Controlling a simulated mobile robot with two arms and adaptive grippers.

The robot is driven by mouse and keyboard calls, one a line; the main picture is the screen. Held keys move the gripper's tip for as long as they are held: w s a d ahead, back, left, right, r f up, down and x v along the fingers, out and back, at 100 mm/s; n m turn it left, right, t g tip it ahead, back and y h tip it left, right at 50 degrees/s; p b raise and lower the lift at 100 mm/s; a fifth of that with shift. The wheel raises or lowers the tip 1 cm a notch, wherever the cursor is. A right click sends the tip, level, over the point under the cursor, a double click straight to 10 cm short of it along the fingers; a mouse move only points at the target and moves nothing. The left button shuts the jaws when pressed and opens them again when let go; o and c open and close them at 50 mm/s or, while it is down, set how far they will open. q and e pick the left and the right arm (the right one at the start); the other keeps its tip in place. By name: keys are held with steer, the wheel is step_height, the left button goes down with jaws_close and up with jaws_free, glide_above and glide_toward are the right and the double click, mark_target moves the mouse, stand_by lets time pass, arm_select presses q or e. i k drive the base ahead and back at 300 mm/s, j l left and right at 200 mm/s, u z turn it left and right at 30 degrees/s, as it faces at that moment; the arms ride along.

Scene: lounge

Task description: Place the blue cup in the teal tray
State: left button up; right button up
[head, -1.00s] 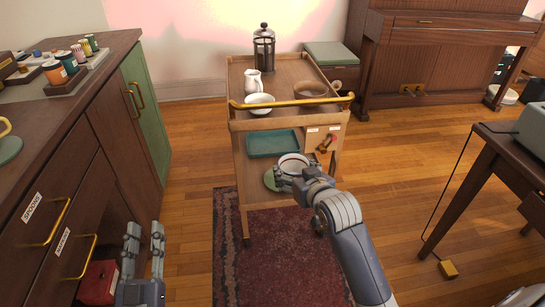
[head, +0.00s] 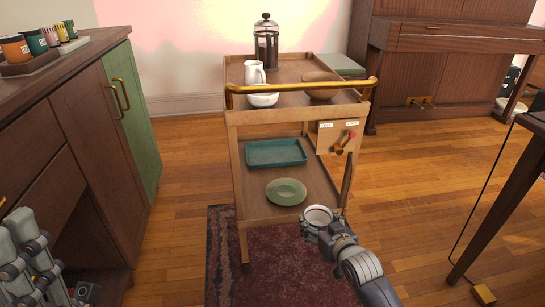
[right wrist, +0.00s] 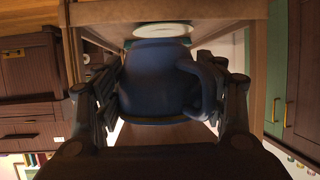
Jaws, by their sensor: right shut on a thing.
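My right gripper (head: 318,222) is shut on the blue cup (right wrist: 155,80), whose dark blue body and handle fill the middle of the right wrist view. In the head view the pale rim of the cup (head: 318,214) shows just in front of the cart's lower right corner. The teal tray (head: 276,152) lies empty on the cart's lower shelf, towards the back left and beyond the cup. My left gripper (head: 25,238) is at the lower left edge, partly cut off, its fingers apart and holding nothing visible.
A green plate (head: 286,191) lies on the lower shelf in front of the tray. A brass handle (head: 300,86) and the upper shelf overhang it. A cabinet (head: 85,140) is on the left.

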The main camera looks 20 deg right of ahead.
mark_target(285, 155)
steer(key=i+l, duration=0.1)
steer(key=i, duration=0.5)
steer(key=i+l, duration=0.15)
steer(key=i, duration=0.45)
